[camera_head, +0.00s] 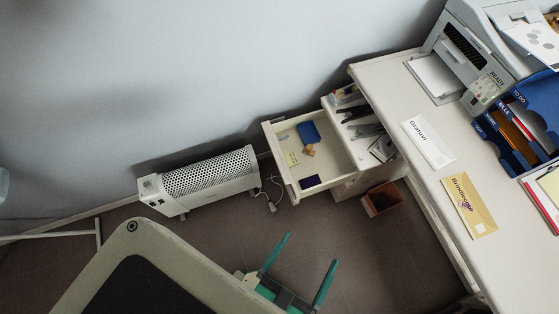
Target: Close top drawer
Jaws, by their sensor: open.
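A cream drawer (267,140) stands pulled out from the left side of the desk. It holds a blue item, a small tan item, a yellow note and a dark purple item. Closer to the desktop, a second open drawer (332,117) holds pens and other dark stationery. It sticks out less and seems to lie above the first, partly covering its inner end. My gripper (312,247), with two green fingers, is open and empty. In the picture it is below the drawers, apart from both.
A white heater (205,180) stands against the wall left of the drawers, its cable and plug on the floor. A brown bin (381,199) is beside the desk (395,85). Envelopes, a printer (470,50) and blue trays are on top.

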